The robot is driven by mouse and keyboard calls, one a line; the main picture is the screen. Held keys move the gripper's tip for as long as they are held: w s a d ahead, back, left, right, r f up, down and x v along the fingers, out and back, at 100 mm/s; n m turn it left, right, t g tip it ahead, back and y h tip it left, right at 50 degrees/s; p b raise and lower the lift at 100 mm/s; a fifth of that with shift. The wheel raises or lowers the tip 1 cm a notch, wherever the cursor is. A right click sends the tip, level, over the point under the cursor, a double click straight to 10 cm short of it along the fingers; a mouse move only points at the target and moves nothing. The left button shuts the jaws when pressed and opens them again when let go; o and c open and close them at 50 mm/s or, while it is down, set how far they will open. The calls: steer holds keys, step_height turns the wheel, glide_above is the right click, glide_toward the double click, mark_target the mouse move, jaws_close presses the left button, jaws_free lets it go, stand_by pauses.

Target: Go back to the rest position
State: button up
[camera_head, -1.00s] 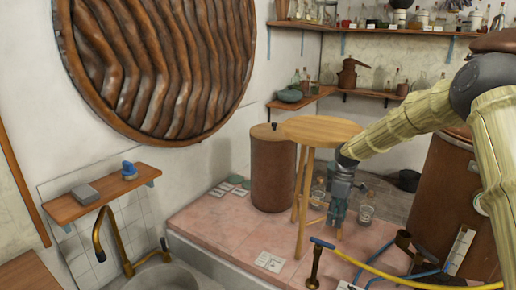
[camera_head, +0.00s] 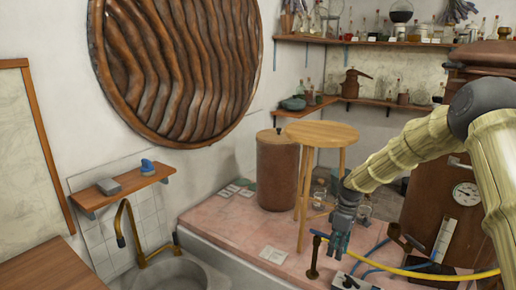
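My gripper (camera_head: 340,238) hangs at the end of my arm, pointing down in front of the pink tiled platform. It is small and dark in this view, and I cannot tell how its fingers stand. No object shows in it. A round wooden stool (camera_head: 321,133) stands just behind and left of it. A brass post with a blue handle (camera_head: 313,258) is close on its left, and glass bottles (camera_head: 364,208) are partly hidden behind it.
A copper drum (camera_head: 277,172) stands left of the stool. A large copper vessel with a gauge (camera_head: 430,205) is behind my arm at right. A yellow hose (camera_head: 415,271) crosses the lower right. A sink with a brass tap (camera_head: 135,240) is lower left.

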steer(key=s+a+f+m, duration=0.3)
steer(key=s+a+f, duration=0.1)
steer(key=s+f, duration=0.85)
steer(key=s+a+f+m, duration=0.3)
steer(key=s+f, duration=0.9)
steer(key=s, duration=0.1)
steer(key=s+d+f+m+t, duration=0.1)
steer(key=s+m, duration=0.1)
steer(key=s, duration=1.1)
steer(key=s+d+f+m+h, duration=0.1)
steer(key=s+m, duration=0.2)
steer(key=s, duration=0.9)
steer(key=shift+s+d+f+t, duration=0.15)
steer(key=shift+s+f+t, duration=0.2)
steer(key=shift+f+t, duration=0.05)
